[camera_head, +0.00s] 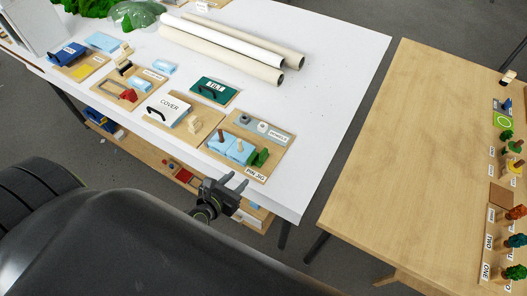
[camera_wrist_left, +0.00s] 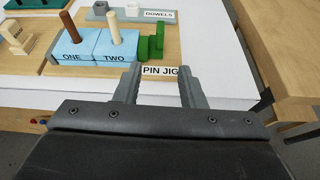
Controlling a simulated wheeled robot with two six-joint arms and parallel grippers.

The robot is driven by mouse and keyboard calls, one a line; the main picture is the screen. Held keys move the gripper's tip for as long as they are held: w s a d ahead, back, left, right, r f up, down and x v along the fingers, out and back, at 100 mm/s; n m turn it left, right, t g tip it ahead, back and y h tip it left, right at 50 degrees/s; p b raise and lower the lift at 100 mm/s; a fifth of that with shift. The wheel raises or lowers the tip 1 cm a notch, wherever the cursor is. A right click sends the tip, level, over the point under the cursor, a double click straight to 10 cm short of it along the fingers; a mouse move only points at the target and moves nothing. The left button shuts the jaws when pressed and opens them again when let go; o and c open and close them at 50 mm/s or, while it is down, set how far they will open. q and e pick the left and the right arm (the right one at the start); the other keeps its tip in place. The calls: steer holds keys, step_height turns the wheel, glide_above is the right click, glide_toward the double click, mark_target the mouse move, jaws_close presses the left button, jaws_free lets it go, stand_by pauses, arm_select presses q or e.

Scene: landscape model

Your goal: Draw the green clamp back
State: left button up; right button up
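The green clamp (camera_head: 261,157) sits at the right end of the pin jig board (camera_head: 228,167), beside two light-blue blocks, each with a peg standing in it. It also shows in the left wrist view (camera_wrist_left: 151,46), touching or very close to block TWO (camera_wrist_left: 116,47); block ONE (camera_wrist_left: 75,48) is left of it. My left gripper (camera_head: 235,181) is open and empty at the table's front edge, short of the clamp. In the left wrist view its fingers (camera_wrist_left: 159,88) stand either side of the PIN JIG label (camera_wrist_left: 160,71). My right gripper is not in view.
A DOWELS holder (camera_head: 263,127) lies behind the blocks. The COVER board (camera_head: 181,118) is to the left and a green TITLE plate (camera_head: 214,91) is behind. The white table (camera_head: 310,150) is clear right of the jig. A wooden table (camera_head: 410,140) stands beyond a gap.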

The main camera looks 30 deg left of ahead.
mark_target(261, 157)
arm_select(q)
steer(key=x, duration=0.5)
steer(key=b+x, duration=0.1)
steer(key=x, duration=0.5)
steer(key=b+x, duration=0.1)
steer(key=x, duration=0.5)
steer(key=shift+w+r, duration=0.2)
steer(key=shift+w, duration=0.1)
jaws_close()
steer(key=shift+d, duration=0.1)
